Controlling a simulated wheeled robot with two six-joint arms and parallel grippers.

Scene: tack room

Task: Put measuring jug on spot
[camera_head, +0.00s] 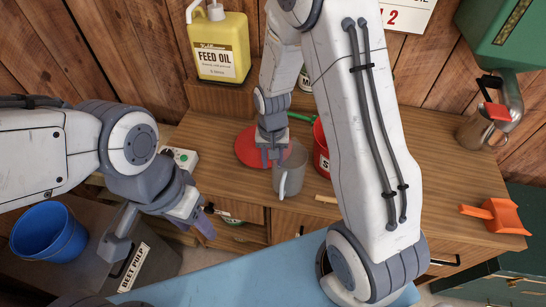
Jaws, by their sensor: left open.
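A grey measuring jug (290,173) stands upright on the wooden counter, its handle towards me. A round red spot (248,152) lies just left of and behind it, partly hidden by my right gripper. My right gripper (272,155) points down at the jug's left rim, over the edge of the red spot. Its fingertips overlap the jug in the picture, and I cannot tell if they hold the rim. My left gripper (207,220) is open and empty, low in front of the counter's left part, away from the jug.
A red tin (320,150) stands close right of the jug, partly behind my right arm. A yellow feed oil container (220,48) stands on a raised block. A metal jug (478,130) sits under a green dispenser, with an orange scoop (497,215) nearer. A blue bucket (48,232) is left.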

